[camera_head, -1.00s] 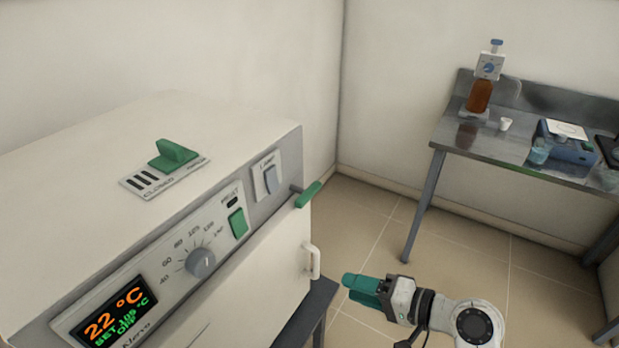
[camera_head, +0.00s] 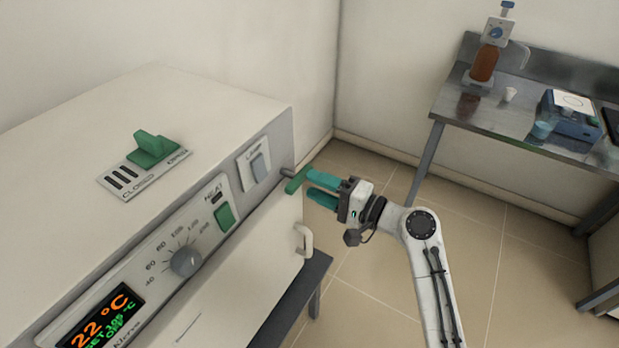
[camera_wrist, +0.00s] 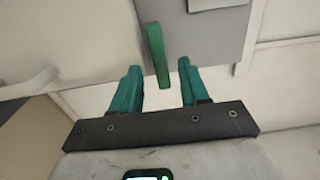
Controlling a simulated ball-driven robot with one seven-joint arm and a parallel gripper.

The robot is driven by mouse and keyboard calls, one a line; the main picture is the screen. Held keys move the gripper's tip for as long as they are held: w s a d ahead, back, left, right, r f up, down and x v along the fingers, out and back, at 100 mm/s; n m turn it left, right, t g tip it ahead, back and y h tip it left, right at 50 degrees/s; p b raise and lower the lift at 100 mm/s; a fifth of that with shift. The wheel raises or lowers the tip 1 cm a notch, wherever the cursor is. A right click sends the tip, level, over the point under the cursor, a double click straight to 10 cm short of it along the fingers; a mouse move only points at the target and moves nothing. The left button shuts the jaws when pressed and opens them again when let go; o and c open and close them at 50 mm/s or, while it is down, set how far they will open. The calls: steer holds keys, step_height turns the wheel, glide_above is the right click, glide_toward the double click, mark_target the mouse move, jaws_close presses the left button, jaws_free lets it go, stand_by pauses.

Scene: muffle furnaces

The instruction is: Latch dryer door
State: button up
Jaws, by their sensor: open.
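The dryer (camera_head: 150,160) is a cream box with a grey control panel on its front. Its door (camera_head: 245,275) looks closed against the front and has a white handle (camera_head: 303,240). A green latch lever (camera_head: 297,181) sits on a short grey pin at the panel's right end, above the door handle. My gripper (camera_head: 308,188) is open, with teal fingers pointing at the lever from the right. In the wrist view the lever (camera_wrist: 155,55) hangs between the two spread fingers (camera_wrist: 158,80), slightly beyond their tips, with gaps on both sides; contact is not seen.
The green vent slider (camera_head: 153,149) is on the dryer's top. The panel holds a knob (camera_head: 186,262), a green switch (camera_head: 224,216) and a lit display (camera_head: 105,320). A metal bench (camera_head: 500,110) with a brown bottle (camera_head: 483,64) stands at the back right. Floor between is clear.

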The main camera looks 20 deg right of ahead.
mark_target(299, 179)
steer(key=shift+x, duration=1.25)
steer(key=shift+c, duration=0.3)
jaws_close()
